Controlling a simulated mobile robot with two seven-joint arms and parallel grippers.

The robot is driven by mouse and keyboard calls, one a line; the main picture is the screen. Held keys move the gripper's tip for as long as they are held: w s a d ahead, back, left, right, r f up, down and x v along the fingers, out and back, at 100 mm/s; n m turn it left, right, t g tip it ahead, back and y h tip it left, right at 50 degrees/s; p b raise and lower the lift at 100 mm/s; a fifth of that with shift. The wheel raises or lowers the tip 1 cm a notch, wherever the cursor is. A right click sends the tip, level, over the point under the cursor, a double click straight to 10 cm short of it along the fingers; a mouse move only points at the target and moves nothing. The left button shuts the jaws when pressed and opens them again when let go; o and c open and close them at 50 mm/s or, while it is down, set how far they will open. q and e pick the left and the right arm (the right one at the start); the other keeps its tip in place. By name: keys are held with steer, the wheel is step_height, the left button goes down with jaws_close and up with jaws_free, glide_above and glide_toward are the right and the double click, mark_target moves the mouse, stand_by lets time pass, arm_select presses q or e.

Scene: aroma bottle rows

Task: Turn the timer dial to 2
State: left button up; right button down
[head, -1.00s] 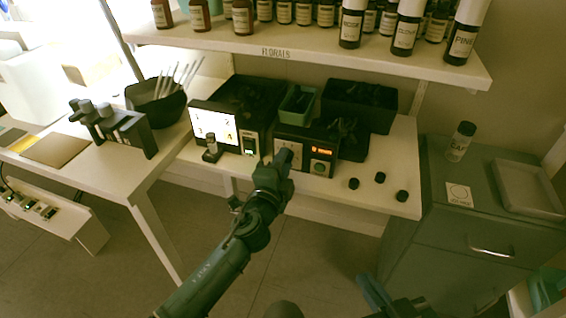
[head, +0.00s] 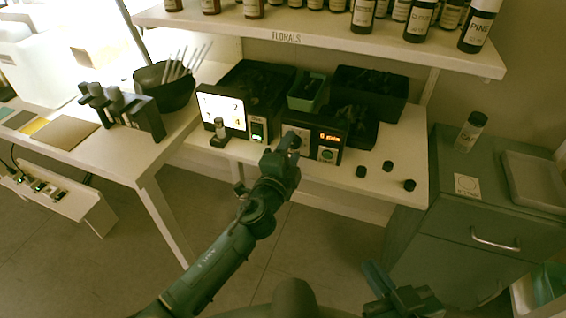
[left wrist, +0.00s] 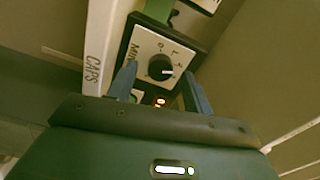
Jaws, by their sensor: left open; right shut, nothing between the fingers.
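The timer (head: 331,154) is a dark box with an orange lit display and a green button, on the white bench. In the left wrist view its black round dial (left wrist: 160,67) sits on a pale plate, with a white pointer mark aimed right; the numerals are too small to read. My left gripper (head: 291,143) is in front of the timer and partly covers the dial plate in the head view. In the left wrist view its open fingers (left wrist: 159,88) flank the dial's lower side, apart from it. My right gripper (head: 388,284) is shut and empty, low in front.
A lit screen (head: 222,108) stands left of the timer, with a small bottle (head: 219,132) before it. Black bins (head: 368,92) stand behind. Several black caps (head: 388,166) lie to the right. The FLORALS shelf (head: 330,45) overhangs the bench. Floor in front is clear.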

arm_select(q)
steer(key=v, duration=1.2)
steer(key=shift+s, duration=0.3)
steer(key=shift+a, duration=0.1)
